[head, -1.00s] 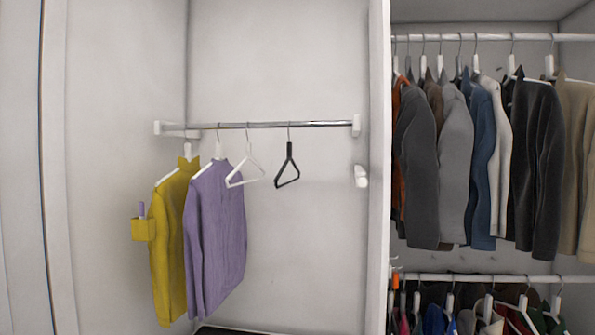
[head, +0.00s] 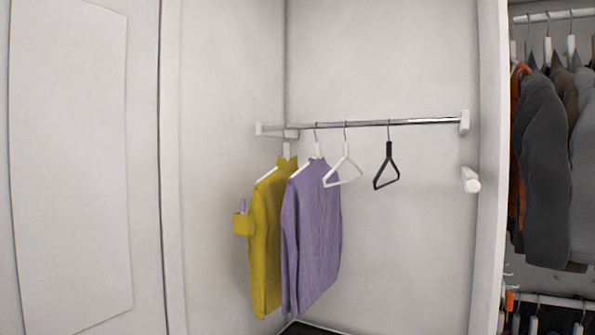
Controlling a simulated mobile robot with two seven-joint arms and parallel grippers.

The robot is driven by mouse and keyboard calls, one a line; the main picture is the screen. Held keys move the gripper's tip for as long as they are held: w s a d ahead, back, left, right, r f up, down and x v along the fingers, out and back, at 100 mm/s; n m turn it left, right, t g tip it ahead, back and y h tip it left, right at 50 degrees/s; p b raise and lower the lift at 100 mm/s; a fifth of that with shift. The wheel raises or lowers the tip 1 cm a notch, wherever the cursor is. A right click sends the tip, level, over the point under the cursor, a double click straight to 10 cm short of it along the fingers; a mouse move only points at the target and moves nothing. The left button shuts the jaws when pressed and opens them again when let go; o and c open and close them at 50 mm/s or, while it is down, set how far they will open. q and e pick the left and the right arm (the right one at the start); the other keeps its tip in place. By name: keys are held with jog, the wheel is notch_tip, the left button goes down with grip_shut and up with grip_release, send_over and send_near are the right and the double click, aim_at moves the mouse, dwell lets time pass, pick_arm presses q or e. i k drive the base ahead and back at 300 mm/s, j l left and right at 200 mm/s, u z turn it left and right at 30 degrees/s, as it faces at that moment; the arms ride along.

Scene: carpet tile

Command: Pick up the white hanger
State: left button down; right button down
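An empty white hanger (head: 343,172) hangs by its hook from a metal rail (head: 420,121) in the closet corner, in the head view. It hangs between a purple sweater (head: 312,235) on its left and an empty black hanger (head: 386,168) on its right. Its left side overlaps the purple sweater in the picture. The purple sweater hangs on its own white hanger, mostly covered by the garment. Neither of my grippers shows in the head view.
A white divider panel (head: 490,200) stands right of the rail. Dark jackets (head: 540,170) hang beyond it. The space under the black hanger is clear.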

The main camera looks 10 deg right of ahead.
aim_at(346, 144)
jog(key=z, duration=0.7)
jog(key=i+j+u, duration=0.1)
jog(key=i+j, duration=0.35)
jog(key=i, duration=0.1)
